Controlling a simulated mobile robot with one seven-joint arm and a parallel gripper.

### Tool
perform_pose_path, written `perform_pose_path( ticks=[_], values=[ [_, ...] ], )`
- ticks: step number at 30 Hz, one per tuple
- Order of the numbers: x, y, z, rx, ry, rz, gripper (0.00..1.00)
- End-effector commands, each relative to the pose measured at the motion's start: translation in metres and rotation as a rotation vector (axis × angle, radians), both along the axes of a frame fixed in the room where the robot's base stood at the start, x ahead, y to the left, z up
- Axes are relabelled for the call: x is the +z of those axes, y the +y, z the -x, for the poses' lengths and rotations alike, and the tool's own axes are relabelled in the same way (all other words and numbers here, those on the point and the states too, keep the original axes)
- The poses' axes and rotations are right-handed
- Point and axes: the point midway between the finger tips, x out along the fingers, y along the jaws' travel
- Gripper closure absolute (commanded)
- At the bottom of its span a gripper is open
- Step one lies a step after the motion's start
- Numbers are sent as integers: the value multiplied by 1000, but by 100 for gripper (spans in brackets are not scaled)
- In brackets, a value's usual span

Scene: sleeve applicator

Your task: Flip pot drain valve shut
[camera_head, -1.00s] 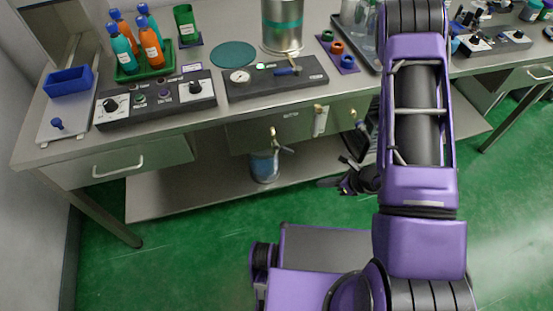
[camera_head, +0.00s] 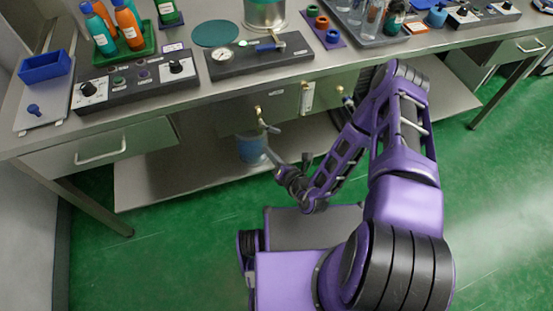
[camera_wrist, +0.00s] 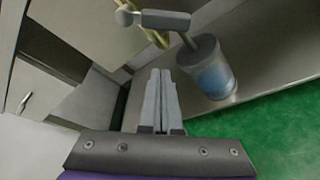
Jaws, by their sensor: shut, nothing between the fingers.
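A brass valve (camera_head: 260,113) with a grey lever (camera_head: 270,127) hangs under the bench front, above a clear jar (camera_head: 251,149) holding blue liquid. I take this to be the drain valve. In the wrist view the grey lever (camera_wrist: 165,19) lies roughly sideways with a rounded end at left, and brass pipe (camera_wrist: 155,38) shows behind it. The jar (camera_wrist: 209,70) is at the right of the fingers. My gripper (camera_wrist: 159,72) is shut and empty, its fingertips below the lever in the picture and apart from it. It also shows in the head view (camera_head: 269,152).
The metal pot (camera_head: 264,14) stands on the bench behind a black panel with a gauge (camera_head: 222,54) and a blue-handled lever (camera_head: 270,46). The lower shelf (camera_head: 180,180) runs under the valve. A drawer handle (camera_head: 100,152) juts out at left. Green floor is clear in front.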

Motion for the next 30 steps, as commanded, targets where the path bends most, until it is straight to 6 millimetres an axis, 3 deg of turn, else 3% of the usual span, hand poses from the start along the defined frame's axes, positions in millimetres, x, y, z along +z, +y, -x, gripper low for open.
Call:
perform_pose_path(
  ticks=[5, 6, 15, 30],
  values=[
    [-11, 19, -33, 3, -3, 0, 100],
    [-5, 15, -36, 1, -3, 2, 100],
    [18, -6, -40, 2, 0, 1, 100],
    [20, -9, -40, 2, 0, 2, 100]
  ],
)
